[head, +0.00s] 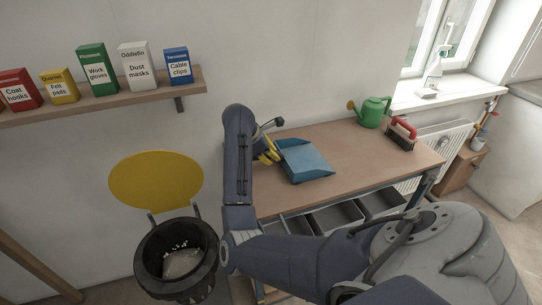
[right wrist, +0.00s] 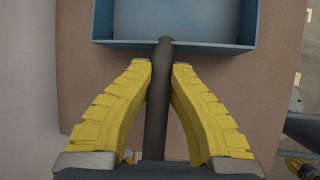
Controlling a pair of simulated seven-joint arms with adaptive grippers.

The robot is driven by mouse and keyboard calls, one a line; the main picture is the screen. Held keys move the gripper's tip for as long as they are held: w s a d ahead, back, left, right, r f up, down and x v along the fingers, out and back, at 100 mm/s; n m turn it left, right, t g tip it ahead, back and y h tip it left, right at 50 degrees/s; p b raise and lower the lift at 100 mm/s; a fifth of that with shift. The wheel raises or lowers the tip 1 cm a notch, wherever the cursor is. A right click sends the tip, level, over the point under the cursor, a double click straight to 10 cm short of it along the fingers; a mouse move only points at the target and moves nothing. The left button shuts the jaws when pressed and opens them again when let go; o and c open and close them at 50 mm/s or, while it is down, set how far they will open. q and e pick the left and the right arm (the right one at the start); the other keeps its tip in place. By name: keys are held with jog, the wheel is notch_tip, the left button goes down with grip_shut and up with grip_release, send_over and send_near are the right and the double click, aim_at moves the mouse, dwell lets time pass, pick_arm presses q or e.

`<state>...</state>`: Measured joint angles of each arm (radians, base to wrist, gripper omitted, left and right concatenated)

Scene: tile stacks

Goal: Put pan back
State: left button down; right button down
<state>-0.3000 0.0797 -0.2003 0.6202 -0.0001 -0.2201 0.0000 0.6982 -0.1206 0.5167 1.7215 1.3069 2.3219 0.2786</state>
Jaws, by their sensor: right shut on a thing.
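The pan is a blue dustpan (head: 306,163) on the wooden workbench top (head: 365,152), near its left part. In the right wrist view the open blue tray of the dustpan (right wrist: 180,18) is at the top, with its dark handle (right wrist: 157,115) running down between my fingers. My right gripper (head: 272,152) is shut on that handle, with its yellow fingers on both sides of it, as the right wrist view also shows (right wrist: 160,68). I cannot tell whether the pan touches the bench. My left gripper is not in view.
A green watering can (head: 374,112) and a red-and-black brush (head: 402,134) stand at the bench's back right. Grey drawers (head: 335,217) are below. A shelf (head: 110,102) holds several boxes.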

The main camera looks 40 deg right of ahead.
jog(key=c, duration=1.3)
grip_release()
jog(key=shift+c, duration=0.2)
jog(key=shift+a, duration=0.1)
jog(key=v, duration=1.2)
